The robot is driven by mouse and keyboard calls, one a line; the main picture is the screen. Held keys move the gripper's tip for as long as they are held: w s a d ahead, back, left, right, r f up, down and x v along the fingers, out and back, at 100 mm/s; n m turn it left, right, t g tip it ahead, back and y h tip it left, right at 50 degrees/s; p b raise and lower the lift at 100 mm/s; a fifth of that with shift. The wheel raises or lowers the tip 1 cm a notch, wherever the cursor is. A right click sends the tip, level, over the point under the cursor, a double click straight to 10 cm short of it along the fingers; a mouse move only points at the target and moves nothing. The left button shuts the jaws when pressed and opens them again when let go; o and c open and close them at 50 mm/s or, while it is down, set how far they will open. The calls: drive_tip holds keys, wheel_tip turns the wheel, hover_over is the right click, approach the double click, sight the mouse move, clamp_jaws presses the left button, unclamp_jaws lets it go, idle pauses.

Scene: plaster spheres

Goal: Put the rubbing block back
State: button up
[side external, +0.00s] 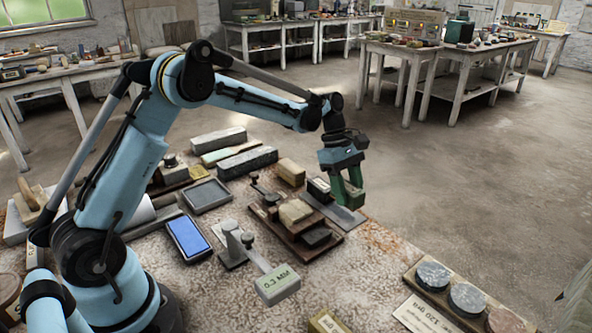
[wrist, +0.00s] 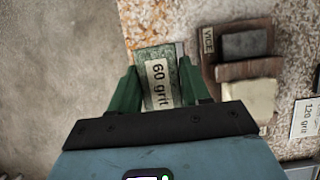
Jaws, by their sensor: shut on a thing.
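My gripper (side external: 347,203) is at the end of the outstretched arm, near the right edge of the rough bench. In the wrist view, its green fingers (wrist: 160,88) are shut on a greenish block with a pale label reading "60 grit" (wrist: 158,82). I take this to be the rubbing block. In the side view the fingers hide most of it, and I cannot tell whether it touches the bench.
A wooden vice board (side external: 325,246) lies left of my gripper; its label (wrist: 208,40) reads "VICE". A block marked "0.3 MM" (side external: 278,285) is nearer the camera. Bare bench lies between.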

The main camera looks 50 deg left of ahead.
sight(344, 215)
drive_tip(key=shift+w+a+f, duration=0.15)
drive_tip(key=shift+a+f, duration=0.2)
drive_tip(key=shift+f, duration=1.85)
drive_tip(key=shift+f, duration=0.1)
drive_tip(key=o, duration=1.2)
